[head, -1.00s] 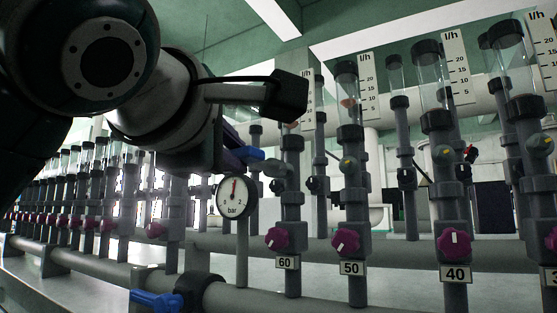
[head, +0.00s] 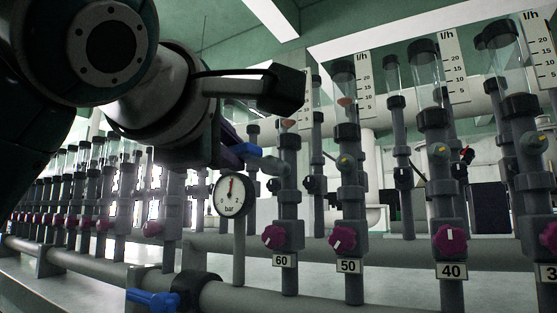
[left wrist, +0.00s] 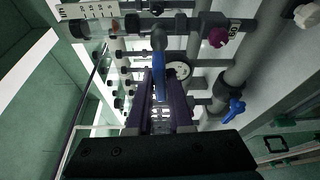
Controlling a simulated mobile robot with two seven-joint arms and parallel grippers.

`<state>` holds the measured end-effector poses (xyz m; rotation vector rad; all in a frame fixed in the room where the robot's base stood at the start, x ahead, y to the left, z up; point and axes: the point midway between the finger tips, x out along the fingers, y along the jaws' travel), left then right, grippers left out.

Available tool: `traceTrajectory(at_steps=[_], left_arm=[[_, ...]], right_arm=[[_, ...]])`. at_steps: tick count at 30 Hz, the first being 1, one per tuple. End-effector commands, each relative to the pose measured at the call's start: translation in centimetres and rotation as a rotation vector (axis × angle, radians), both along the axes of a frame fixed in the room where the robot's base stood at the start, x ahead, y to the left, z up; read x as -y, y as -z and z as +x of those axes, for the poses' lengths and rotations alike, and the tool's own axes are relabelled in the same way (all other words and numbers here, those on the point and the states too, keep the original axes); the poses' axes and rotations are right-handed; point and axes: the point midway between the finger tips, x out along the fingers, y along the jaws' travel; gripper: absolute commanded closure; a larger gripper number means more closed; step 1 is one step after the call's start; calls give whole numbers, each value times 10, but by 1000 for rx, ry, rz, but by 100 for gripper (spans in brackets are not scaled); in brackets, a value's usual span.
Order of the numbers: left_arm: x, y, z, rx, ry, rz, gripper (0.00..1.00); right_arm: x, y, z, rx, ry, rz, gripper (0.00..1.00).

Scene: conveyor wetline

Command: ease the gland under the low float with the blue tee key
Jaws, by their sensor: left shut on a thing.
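My left gripper (head: 236,152) comes in from the upper left, its purple fingers shut on the blue tee key (head: 245,150). In the left wrist view the blue key (left wrist: 160,78) lies between the purple fingers, its grey end pointing away. In the head view this grey-green end (head: 269,164) is at the 60 column (head: 289,185) and covers its gland; I cannot tell whether they touch. The orange float (head: 288,123) in the 60 tube sits lower than the float (head: 345,101) in the 50 tube. My right gripper is not in view.
A round bar gauge (head: 231,194) stands just below the gripper. Magenta knobs, such as the one on the 50 column (head: 342,239), line the front. A blue-handled valve (head: 153,299) sits on the lower pipe. Columns crowd both sides.

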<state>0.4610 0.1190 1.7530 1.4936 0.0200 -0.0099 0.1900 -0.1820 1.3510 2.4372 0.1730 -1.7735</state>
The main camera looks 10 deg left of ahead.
Motion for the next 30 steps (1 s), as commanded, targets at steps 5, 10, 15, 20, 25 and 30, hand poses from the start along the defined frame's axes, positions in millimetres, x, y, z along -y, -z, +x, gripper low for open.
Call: traceTrajectory(at_steps=[5,10,15,20,25,30], left_arm=[[1,1,0,2,2,-5,100],[0,0,0,3,1,-2,100],[0,0,0,3,1,-3,100],[1,0,3,4,1,-3,100],[2,0,7,3,0,-3,100],[4,0,10,4,1,-4,100]], right_arm=[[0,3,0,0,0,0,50],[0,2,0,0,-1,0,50],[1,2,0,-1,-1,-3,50],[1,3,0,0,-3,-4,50],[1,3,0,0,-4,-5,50],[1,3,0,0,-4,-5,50]])
